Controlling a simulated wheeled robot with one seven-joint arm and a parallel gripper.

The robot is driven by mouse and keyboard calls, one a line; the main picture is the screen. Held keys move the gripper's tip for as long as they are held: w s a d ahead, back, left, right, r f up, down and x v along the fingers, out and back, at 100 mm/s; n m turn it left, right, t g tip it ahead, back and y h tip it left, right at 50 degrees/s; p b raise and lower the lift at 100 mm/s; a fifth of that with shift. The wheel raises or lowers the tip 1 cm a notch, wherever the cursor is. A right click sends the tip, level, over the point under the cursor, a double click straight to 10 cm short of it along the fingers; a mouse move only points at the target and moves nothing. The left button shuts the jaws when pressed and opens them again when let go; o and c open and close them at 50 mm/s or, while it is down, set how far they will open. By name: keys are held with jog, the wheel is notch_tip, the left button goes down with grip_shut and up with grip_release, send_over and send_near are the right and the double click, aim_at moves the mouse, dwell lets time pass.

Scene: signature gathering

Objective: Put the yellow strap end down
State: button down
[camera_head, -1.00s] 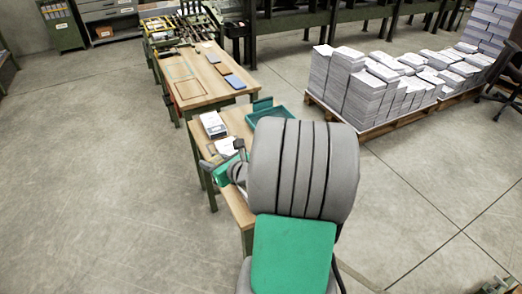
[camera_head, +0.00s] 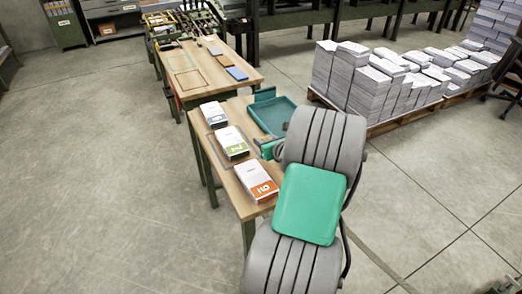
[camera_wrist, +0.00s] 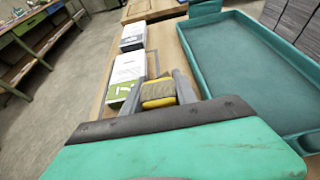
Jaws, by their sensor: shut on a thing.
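The yellow strap end (camera_wrist: 158,103) shows in the wrist view as a yellow band with a tan, woven-looking part (camera_wrist: 157,88) next to it. My gripper (camera_wrist: 158,90) is shut on it, with one grey finger on each side. It is over the wooden bench (camera_wrist: 171,50), beside the teal tray; I cannot tell how high above the bench top. In the head view my arm hides the strap end and the fingertips. Any further length of the strap is hidden.
On the bench are paper stacks with blue (camera_head: 215,114), green (camera_head: 231,143) and orange (camera_head: 257,182) labels. A teal tray (camera_head: 262,127) lies along the bench's right side. A second bench (camera_head: 205,88) stands behind. Paper piles on a pallet (camera_head: 390,124) stand right. Floor at left is clear.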

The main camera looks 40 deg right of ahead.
jog(key=shift+w+d+f, duration=0.15)
jog(key=shift+w+f, duration=0.7)
jog(key=shift+f, duration=0.1)
jog(key=f, duration=0.2)
jog(key=f+b, duration=0.1)
jog(key=shift+w+d+f, duration=0.1)
jog(key=shift+w+f, duration=0.2)
jog(key=shift+f, duration=0.05)
jog(key=shift+r, duration=0.1)
jog(key=c, duration=1.3)
grip_release()
jog(key=shift+f, duration=0.2)
jog(key=shift+o, duration=0.2)
